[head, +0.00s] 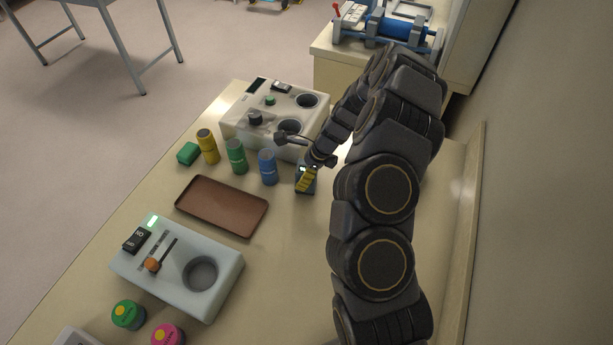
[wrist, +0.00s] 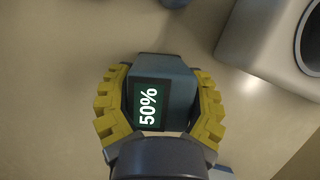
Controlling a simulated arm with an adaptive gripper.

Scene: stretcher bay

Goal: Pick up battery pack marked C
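A blue-grey block-shaped pack (wrist: 172,82) with a dark green display reading "50%" is between the fingers of my gripper (wrist: 160,100) in the wrist view. The yellow finger pads lie along both its sides, very close to it; whether they press on it cannot be told. In the head view the pack (head: 300,183) is at the table's right part, partly hidden by my yellow-padded gripper (head: 307,178). It looks to be at or near the table surface. No letter C is readable on it.
Blue (head: 267,167), green (head: 236,157) and yellow (head: 208,147) cylinders stand left of the pack, with a green block (head: 188,153). A white device with round wells (head: 236,121) is behind. A brown tray (head: 182,204) and grey device (head: 190,302) are nearer.

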